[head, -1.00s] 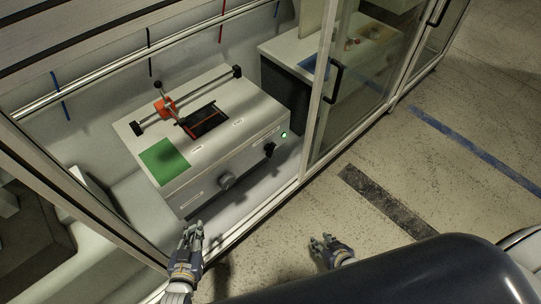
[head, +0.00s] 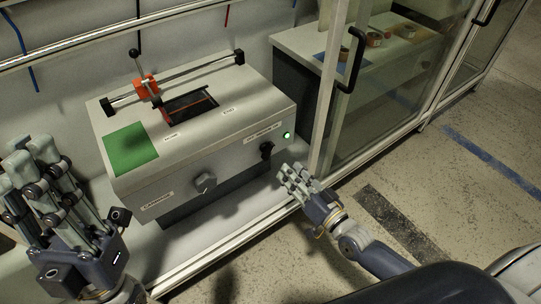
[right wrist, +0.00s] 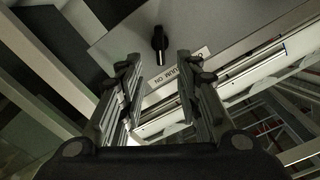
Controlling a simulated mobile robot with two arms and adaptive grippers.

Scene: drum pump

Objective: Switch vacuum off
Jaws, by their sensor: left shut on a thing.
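The machine (head: 235,150) is a light grey box with a black vacuum knob (head: 266,149) on its front right. The knob (right wrist: 159,40) also shows in the right wrist view, near a label partly reading "UUM ON" (right wrist: 185,72). My right gripper (head: 290,175) is just below and right of the knob. In the right wrist view its fingers (right wrist: 157,68) are open and empty, with the knob beyond them, apart. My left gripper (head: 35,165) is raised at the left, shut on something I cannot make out.
The machine stands inside a framed enclosure with a metal sill (head: 225,240). A glass door (head: 385,85) with a black handle (head: 350,70) stands right of it. A grey dial (head: 205,182), a green pad (head: 130,147) and an orange-red slider (head: 147,87) are on the machine.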

